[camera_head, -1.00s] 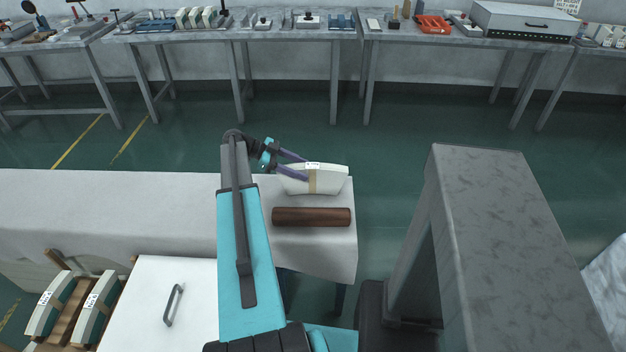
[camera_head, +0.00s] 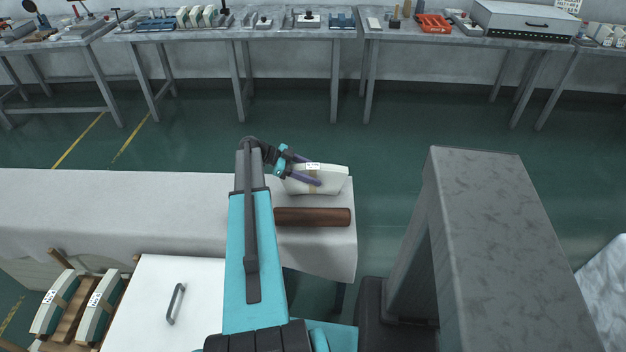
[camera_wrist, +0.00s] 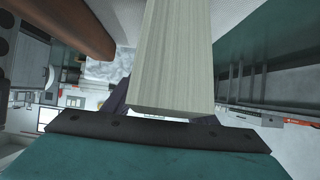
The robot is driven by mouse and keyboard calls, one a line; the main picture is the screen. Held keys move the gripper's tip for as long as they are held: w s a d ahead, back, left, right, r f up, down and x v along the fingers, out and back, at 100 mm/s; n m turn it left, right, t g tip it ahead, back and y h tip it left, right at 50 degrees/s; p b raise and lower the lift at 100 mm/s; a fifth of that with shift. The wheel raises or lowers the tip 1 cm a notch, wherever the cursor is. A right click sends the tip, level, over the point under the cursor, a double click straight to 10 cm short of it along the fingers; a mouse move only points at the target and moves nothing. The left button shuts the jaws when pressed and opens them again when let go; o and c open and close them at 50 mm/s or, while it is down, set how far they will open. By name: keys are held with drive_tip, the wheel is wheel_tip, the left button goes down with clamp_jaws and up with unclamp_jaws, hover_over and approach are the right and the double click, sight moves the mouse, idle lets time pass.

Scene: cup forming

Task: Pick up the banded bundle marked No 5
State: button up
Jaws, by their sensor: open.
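A pale, slightly curved bundle (camera_head: 335,181) with a tan band and a small white label stands at the right end of the white-covered table. The label's number is too small to read. My gripper (camera_head: 315,174) is open at the bundle, with its purple fingers reaching over its left part. In the wrist view the pale, ribbed bundle (camera_wrist: 170,55) extends between the fingers of my gripper (camera_wrist: 163,112). The fingers are mostly hidden there, and I cannot tell whether they touch it.
A dark brown roller (camera_head: 313,217) lies just in front of the bundle; a brown shape like it (camera_wrist: 65,25) shows in the wrist view. Two banded bundles (camera_head: 97,300) sit in a rack at lower left, beside a white lid (camera_head: 150,290). A grey post (camera_head: 490,220) stands right.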

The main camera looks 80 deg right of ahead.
idle(0.4)
clamp_jaws()
drive_tip(key=shift+r, duration=0.2)
drive_tip(key=shift+r+b, duration=1)
drive_tip(key=shift+r, duration=3.85)
